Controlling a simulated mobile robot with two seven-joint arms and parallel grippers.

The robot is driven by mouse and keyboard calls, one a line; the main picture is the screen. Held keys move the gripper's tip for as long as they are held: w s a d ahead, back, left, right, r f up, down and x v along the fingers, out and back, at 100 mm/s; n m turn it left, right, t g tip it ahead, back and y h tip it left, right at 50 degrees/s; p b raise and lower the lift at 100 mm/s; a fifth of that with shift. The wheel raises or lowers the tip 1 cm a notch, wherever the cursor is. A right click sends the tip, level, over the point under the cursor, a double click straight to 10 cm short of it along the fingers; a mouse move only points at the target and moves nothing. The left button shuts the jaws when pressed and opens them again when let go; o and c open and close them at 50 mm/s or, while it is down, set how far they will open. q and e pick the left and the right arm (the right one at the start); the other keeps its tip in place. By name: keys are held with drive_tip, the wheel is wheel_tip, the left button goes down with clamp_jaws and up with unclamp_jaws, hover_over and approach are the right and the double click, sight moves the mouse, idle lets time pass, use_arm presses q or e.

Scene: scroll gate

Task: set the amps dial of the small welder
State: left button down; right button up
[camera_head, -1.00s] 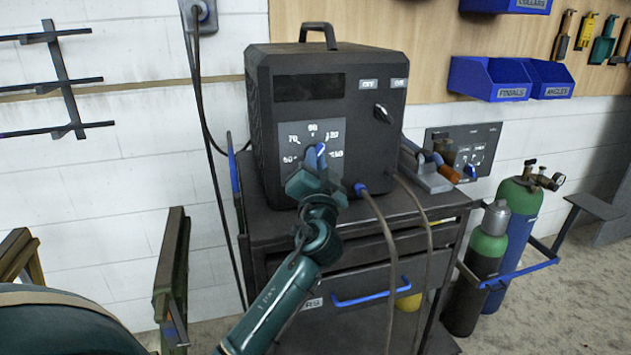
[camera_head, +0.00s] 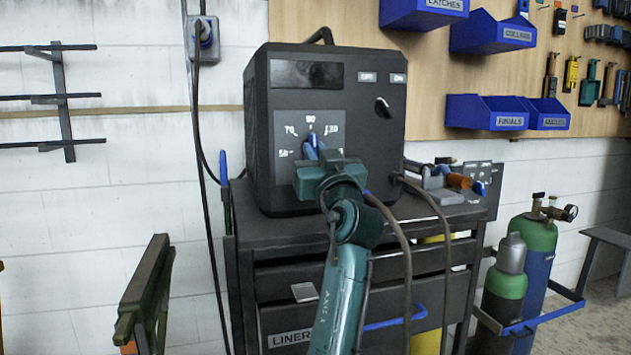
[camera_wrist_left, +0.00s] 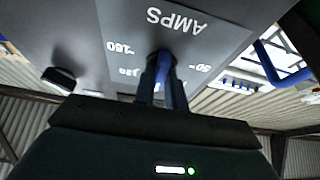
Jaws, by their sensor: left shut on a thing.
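The small welder (camera_head: 360,120) is a black box with a handle, standing on a dark cart. Its grey amps panel (camera_head: 285,131) faces me, with numbers including 70, 90 and 120 in an arc. The blue amps dial (camera_head: 312,141) points up, close to the 90 mark. My left gripper (camera_head: 317,153) is at the dial and hides its lower part. In the left wrist view, the panel (camera_wrist_left: 185,40) appears upside down, and my fingers (camera_wrist_left: 162,82) are closed around the blue dial (camera_wrist_left: 164,62). My right gripper is out of view.
A second black knob (camera_head: 383,108) sits on the welder's front, right of the panel. Cables (camera_head: 405,235) hang down the cart's front (camera_head: 270,270). Gas cylinders (camera_head: 520,270) stand at right. A dark green stand (camera_head: 147,290) is at left.

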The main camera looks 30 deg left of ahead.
use_arm(q)
drive_tip(key=n+g+y+b, duration=0.1)
drive_tip(key=n+g+b, duration=0.1)
drive_tip(key=n+b, duration=0.1)
drive_tip(key=n+g+y+b, duration=0.1)
drive_tip(key=n+g+b, duration=0.1)
drive_tip(key=n, duration=0.3)
drive_tip(key=shift+w+d+n+b, duration=0.15)
drive_tip(key=shift+n+b, duration=0.15)
drive_tip(key=shift+b, duration=0.45)
drive_tip(key=shift+r+n+g, duration=0.15)
drive_tip(key=shift+n+g, duration=0.95)
drive_tip(key=shift+n, duration=1.2)
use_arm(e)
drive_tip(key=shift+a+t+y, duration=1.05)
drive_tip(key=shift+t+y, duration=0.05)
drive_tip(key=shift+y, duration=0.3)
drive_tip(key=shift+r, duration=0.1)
use_arm(q)
drive_tip(key=c, duration=1.5)
unclamp_jaws()
drive_tip(key=shift+o, duration=0.2)
drive_tip(key=shift+d, duration=0.1)
